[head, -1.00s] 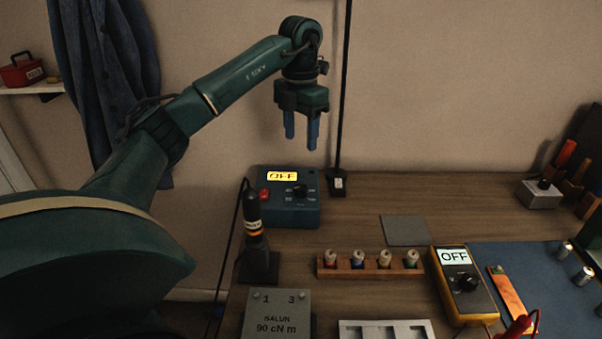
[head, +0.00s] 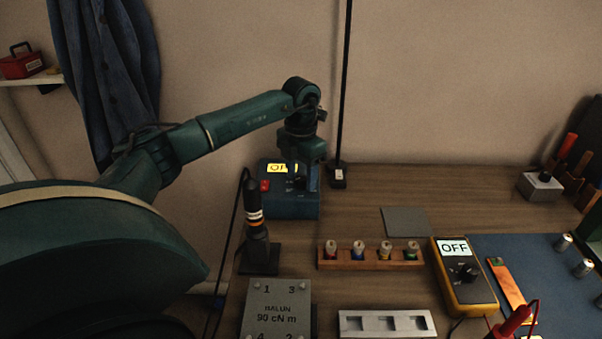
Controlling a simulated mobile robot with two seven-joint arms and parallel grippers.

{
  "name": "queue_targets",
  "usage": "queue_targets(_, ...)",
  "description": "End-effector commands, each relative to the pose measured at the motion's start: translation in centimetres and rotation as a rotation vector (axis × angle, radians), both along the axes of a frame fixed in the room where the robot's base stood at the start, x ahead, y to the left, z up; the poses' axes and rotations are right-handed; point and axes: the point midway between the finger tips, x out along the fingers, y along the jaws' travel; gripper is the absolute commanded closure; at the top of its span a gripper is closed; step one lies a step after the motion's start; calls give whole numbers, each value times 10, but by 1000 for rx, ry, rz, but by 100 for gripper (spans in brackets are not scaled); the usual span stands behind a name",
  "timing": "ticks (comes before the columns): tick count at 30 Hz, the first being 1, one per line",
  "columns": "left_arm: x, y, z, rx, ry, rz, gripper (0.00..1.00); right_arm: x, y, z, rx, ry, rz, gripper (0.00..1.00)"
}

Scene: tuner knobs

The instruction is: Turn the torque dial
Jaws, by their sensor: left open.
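The blue control box (head: 291,206) stands at the back left of the bench. Its lit yellow display (head: 277,168) is partly covered, and a red button (head: 265,185) shows at its left. My left gripper (head: 304,183) is open and points down over the box's top. Its fingers hide the box's black dial, so I cannot tell whether they touch it or stand around it. A metal plate (head: 276,316) marked "90 cN m" lies at the front left. My right gripper is not in view.
A thin black pole (head: 343,90) rises just right of the box. A yellow meter (head: 463,285) reading OFF and a wooden rack (head: 371,264) stand further right.

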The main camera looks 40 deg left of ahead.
Motion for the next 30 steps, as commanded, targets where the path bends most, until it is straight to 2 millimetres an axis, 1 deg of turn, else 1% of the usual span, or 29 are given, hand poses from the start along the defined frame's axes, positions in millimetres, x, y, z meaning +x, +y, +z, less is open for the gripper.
queue_targets(6,0,0,0,0,0,0,49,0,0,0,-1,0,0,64)
queue_targets(22,0,0,0,0,0,0,92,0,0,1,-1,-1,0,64)
queue_targets(23,0,0,0,0,0,0,93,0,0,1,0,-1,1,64)
queue_targets(30,0,0,1,0,0,-24,93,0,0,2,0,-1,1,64)
